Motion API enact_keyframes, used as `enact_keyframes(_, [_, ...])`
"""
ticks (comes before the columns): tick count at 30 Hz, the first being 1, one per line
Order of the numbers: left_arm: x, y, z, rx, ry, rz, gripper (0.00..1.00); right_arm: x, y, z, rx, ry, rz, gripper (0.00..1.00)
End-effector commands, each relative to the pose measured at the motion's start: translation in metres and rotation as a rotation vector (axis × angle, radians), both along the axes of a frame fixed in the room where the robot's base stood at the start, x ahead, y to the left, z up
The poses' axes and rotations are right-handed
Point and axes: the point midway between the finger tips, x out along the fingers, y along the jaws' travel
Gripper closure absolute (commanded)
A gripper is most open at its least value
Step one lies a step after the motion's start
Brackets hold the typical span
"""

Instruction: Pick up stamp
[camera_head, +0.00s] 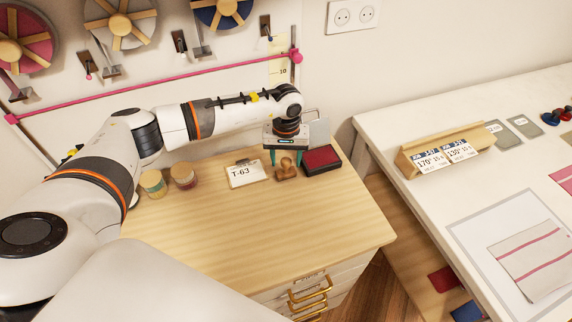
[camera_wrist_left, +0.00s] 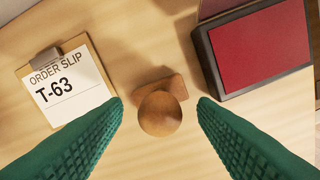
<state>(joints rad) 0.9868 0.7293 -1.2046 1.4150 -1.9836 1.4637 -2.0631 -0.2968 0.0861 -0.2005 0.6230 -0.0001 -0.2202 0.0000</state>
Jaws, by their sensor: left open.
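A wooden stamp (camera_head: 286,170) with a round knob handle stands on the light wood cabinet top. In the left wrist view the stamp (camera_wrist_left: 160,112) shows from above, its knob between my two green fingers and its brown base just behind. My left gripper (camera_head: 285,155) points down over the stamp, open and empty; in the left wrist view its fingertips (camera_wrist_left: 160,102) lie on either side of the knob with gaps at both sides. Whether the fingertips reach knob height cannot be told. My right gripper is not in view.
A clipboard reading T-63 (camera_head: 245,174) lies left of the stamp, and an open red ink pad (camera_head: 321,159) lies close on its right. Two small jars (camera_head: 153,183) stand further left. The front of the cabinet top (camera_head: 260,235) is clear. A white table (camera_head: 400,120) stands at right.

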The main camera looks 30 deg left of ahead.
Motion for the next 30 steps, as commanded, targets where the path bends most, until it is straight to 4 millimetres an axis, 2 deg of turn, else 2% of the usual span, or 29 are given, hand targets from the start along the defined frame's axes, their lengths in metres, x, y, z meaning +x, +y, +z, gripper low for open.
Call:
enact_keyframes(4, [0.000, 0.000, -0.013, 0.000, 0.001, -0.001, 0.47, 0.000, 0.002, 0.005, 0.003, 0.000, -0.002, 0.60])
enact_keyframes(11, [0.000, 0.000, -0.015, 0.000, -0.001, -0.001, 0.47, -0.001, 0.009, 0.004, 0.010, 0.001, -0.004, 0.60])
enact_keyframes(20, [0.000, 0.000, -0.015, 0.000, -0.001, -0.001, 0.96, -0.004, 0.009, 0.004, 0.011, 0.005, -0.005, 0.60])
enact_keyframes(26, [0.000, 0.000, -0.014, 0.000, -0.001, 0.000, 0.96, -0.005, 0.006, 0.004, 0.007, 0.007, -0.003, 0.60])
enact_keyframes(30, [0.001, 0.001, -0.005, -0.001, -0.005, 0.001, 0.96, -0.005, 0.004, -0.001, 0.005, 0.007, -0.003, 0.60])
